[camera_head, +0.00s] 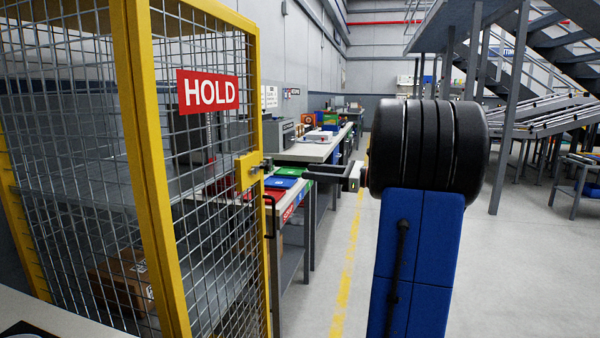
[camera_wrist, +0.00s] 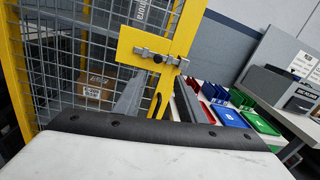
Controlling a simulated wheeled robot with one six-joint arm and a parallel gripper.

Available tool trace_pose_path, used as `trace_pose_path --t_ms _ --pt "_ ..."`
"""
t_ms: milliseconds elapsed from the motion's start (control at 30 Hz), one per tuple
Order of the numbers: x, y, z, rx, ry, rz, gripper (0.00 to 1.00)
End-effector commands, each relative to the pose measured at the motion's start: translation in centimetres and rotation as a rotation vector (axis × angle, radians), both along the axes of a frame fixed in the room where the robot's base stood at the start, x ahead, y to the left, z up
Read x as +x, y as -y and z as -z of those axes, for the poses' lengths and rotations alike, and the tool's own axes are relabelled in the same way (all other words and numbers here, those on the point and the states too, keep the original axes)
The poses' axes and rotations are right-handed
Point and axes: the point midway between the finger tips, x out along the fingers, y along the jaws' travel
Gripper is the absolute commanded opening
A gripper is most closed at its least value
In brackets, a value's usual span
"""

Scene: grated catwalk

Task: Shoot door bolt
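A steel door bolt (camera_head: 262,165) sits on a yellow plate (camera_head: 247,172) at the edge of the yellow-framed mesh cage door. In the wrist view the bolt (camera_wrist: 160,58) runs across the plate, with a small dark knob near its middle. A black pull handle (camera_head: 269,212) is below it. My gripper (camera_head: 290,166) reaches from the right towards the bolt; contact cannot be judged. In the wrist view a grey finger-like part (camera_wrist: 130,99) points up below the bolt, and my pale wrist housing hides what lies below. The finger gap is unclear.
A red HOLD sign (camera_head: 208,91) hangs on the mesh. Behind the door, a bench (camera_head: 312,152) carries coloured bins (camera_wrist: 228,116). Grey stairs (camera_head: 510,60) and racks are at right. The floor by the yellow line (camera_head: 346,270) is clear.

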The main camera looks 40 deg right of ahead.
Motion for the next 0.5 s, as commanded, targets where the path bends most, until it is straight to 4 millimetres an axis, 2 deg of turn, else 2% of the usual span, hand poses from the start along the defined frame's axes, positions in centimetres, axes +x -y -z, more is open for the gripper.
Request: trace_pose_path --t_ms 200,500 --pt "-2.2 1.6 0.0 0.0 -0.001 0.002 0.37" --pt "-2.9 2.0 0.0 0.0 0.0 0.0 0.37"
